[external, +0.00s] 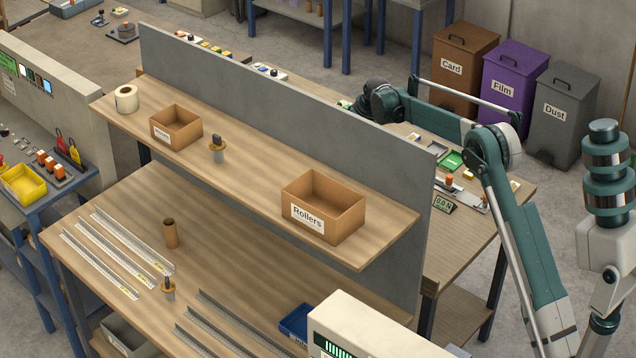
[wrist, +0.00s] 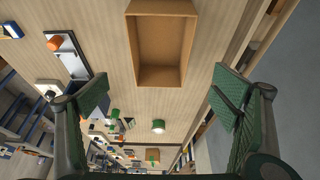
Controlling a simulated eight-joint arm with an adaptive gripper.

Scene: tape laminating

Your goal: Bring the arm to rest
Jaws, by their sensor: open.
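My gripper (wrist: 161,80) shows in the wrist view with its two green ridged pads wide apart and nothing between them. An open, empty brown box (wrist: 161,45) lies on a wooden surface beyond the fingers, apart from them. In the external view my arm bends at the right and reaches left over the rear bench (external: 465,250), behind the grey panel (external: 300,120). The gripper itself is not clear there; the panel hides the area below the arm's far end.
The front bench's shelf holds the Rollers box (external: 325,207), a smaller box (external: 176,128) and a white roll (external: 127,99). Card (external: 464,65), Film (external: 513,80) and Dust (external: 560,115) bins stand behind the arm.

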